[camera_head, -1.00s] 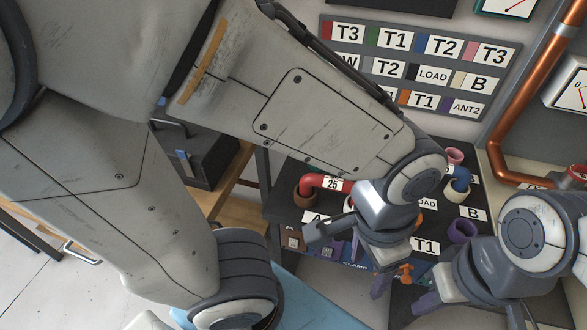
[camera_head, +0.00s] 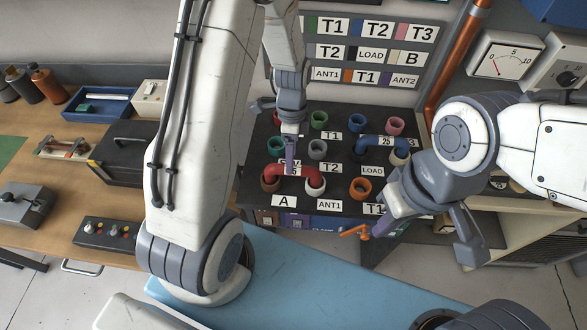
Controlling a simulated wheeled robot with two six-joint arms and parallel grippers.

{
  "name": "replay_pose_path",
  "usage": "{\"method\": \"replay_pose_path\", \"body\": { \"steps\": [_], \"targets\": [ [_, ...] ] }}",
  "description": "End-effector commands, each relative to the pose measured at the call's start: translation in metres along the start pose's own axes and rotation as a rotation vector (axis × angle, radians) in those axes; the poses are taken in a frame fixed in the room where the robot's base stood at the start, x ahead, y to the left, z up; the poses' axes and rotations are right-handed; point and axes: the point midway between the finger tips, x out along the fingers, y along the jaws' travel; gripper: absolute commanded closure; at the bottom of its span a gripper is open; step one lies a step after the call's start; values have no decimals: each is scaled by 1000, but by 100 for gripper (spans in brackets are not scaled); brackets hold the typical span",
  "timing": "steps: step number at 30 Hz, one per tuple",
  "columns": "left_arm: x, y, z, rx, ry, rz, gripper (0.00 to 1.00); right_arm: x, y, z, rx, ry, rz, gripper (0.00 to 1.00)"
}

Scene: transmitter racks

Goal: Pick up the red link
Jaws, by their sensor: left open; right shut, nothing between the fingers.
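The red link (camera_head: 292,172) is a U-shaped red pipe on the dark socket panel (camera_head: 338,172). Its left end is at a brown socket (camera_head: 269,184) above label A, and its right end is at a pale socket (camera_head: 315,187) above ANT1. My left gripper (camera_head: 291,165) points down over the middle of the red link, open, with its purple finger in front of the link's top. I cannot tell whether it touches. My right gripper (camera_head: 384,229) is shut and empty at the panel's front right. Its wrist hides the panel's right corner.
A blue link (camera_head: 379,144) marked 25 lies behind and right of the red one. Several coloured sockets stand around, including a grey one (camera_head: 317,149) and an orange one (camera_head: 360,188). An orange handle (camera_head: 355,231) is at the front edge. A copper pipe (camera_head: 455,60) rises at back right.

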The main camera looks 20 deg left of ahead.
Motion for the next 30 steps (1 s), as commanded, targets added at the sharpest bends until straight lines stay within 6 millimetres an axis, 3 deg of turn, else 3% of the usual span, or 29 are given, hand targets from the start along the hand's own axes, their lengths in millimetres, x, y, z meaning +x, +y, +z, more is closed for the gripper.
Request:
{"method": "replay_pose_path", "body": {
  "steps": [3, 11, 21, 29, 30],
  "targets": [
    [18, 1, -1, 1, -1, 4, 26, -4, 0, 0, 0, 0, 0, 100],
    [36, 2, -2, 2, -2, 4, 26, -11, -1, 0, 0, 0, 0, 100],
    [76, 2, -6, 0, -1, 2, 26, -26, -2, -1, 1, 0, 0, 100],
    [81, 1, -6, 0, -1, -1, 26, -26, -2, -1, 1, 0, 0, 100],
    [81, 2, -6, 0, -1, -1, 30, -26, -2, -1, 1, 0, 0, 100]
  ]
}}
